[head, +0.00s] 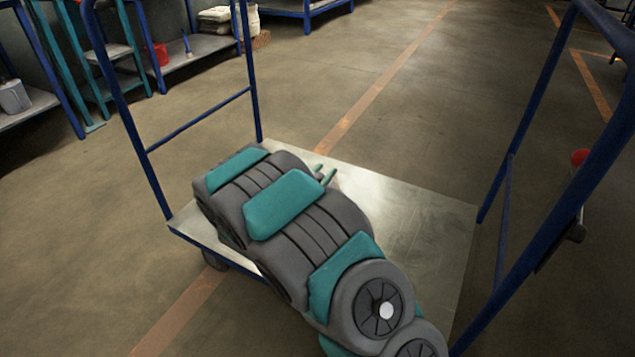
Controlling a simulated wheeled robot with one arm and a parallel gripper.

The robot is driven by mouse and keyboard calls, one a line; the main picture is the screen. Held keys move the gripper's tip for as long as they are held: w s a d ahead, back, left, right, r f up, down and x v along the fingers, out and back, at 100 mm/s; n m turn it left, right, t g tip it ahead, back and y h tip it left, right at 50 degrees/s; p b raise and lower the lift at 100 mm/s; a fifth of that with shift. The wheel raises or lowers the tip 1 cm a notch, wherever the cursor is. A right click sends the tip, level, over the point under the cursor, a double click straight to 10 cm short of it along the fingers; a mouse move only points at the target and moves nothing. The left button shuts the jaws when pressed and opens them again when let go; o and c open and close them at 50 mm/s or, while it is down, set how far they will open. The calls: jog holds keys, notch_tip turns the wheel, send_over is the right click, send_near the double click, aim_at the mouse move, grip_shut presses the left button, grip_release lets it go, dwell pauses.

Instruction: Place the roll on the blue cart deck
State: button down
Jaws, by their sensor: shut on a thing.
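The cart deck (405,215) is a bare grey metal plate between blue tube frames. My grey and teal arm reaches across it from the bottom right and covers much of its left and middle. Two small teal parts, seemingly the fingers of my gripper (325,174), show past the arm's far edge, over the deck. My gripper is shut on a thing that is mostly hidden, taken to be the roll. A small pale patch beside the fingers may be part of it. I cannot tell its height above the deck.
Blue upright handles (252,80) stand at the cart's left end, and a thick blue frame (567,190) rises at the right. The deck's right part is clear. Shelves (200,47) with a red container (158,54) stand at the back left. Open floor lies beyond the cart.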

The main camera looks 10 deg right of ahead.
jog(key=w+d+f, duration=0.4)
jog(key=w, duration=0.2)
jog(key=shift+w, duration=0.3)
dwell(0.3)
jog(key=shift+c, duration=2.4)
grip_release()
jog(key=shift+f, duration=0.15)
jog(key=shift+s+a, duration=0.1)
jog(key=v, duration=1.1)
jog(key=shift+s+a, duration=0.3)
